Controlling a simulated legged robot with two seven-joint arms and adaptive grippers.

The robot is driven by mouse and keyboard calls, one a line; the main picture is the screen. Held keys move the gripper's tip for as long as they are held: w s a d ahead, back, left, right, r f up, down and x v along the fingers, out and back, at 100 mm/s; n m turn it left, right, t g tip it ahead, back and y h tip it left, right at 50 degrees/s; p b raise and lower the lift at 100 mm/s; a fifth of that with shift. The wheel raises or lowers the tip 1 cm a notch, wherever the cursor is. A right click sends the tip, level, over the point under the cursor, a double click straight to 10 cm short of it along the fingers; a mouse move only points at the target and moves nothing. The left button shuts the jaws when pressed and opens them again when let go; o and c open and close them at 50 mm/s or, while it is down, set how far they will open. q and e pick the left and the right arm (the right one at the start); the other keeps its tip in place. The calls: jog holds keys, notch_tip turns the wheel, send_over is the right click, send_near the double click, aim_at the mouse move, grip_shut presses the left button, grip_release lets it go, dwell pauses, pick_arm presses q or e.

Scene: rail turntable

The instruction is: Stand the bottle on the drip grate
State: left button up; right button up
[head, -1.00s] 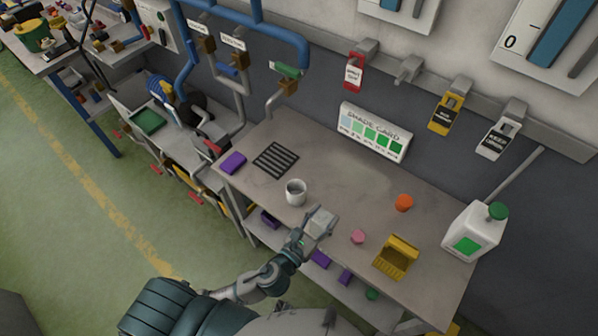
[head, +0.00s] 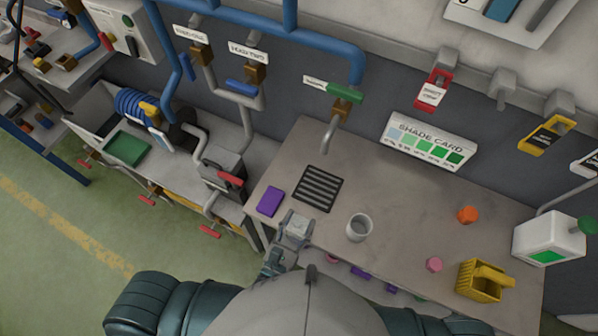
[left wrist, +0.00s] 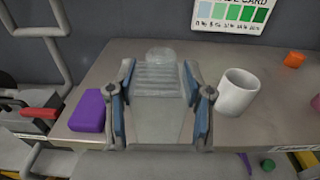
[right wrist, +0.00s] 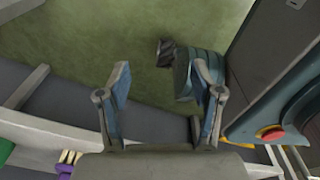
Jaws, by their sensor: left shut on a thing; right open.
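In the left wrist view my left gripper (left wrist: 158,76) is shut on a clear see-through bottle (left wrist: 158,115), which lies between the fingers with its rounded end pointing away. In the head view this gripper (head: 297,226) is at the table's front edge, and the bottle is hard to make out there. The drip grate (head: 318,188), dark and slatted, lies flat on the table just beyond the gripper, apart from it. My right gripper (right wrist: 162,75) is open and empty, with green floor behind it; it is not in the head view.
A purple block (head: 270,201) lies left of the grate. A tap with a green handle (head: 344,93) hangs behind the grate. A yellow holder (head: 480,281), pink piece (head: 434,264) and white jug (head: 548,240) are farther right.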

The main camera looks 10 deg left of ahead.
pick_arm(q)
jog(key=shift+w, duration=0.35)
jog(key=f+x, duration=0.1)
jog(key=x, duration=0.4)
jog(key=f+x, duration=0.1)
jog(key=x, duration=0.5)
jog(key=f+x, duration=0.1)
jog(key=x, duration=0.5)
jog(key=shift+a+f, duration=0.2)
jog(key=shift+a, duration=0.1)
jog(key=shift+r, duration=0.1)
pick_arm(e)
jog(key=shift+s+a+f, duration=0.1)
jog(key=shift+s+a, duration=0.15)
jog(key=shift+s, duration=0.05)
pick_arm(q)
jog(key=o, duration=1.4)
jog(key=shift+a, duration=0.1)
jog(key=shift+o, duration=0.2)
pick_arm(e)
jog(key=shift+d, duration=0.1)
pick_arm(q)
jog(key=shift+s, duration=0.1)
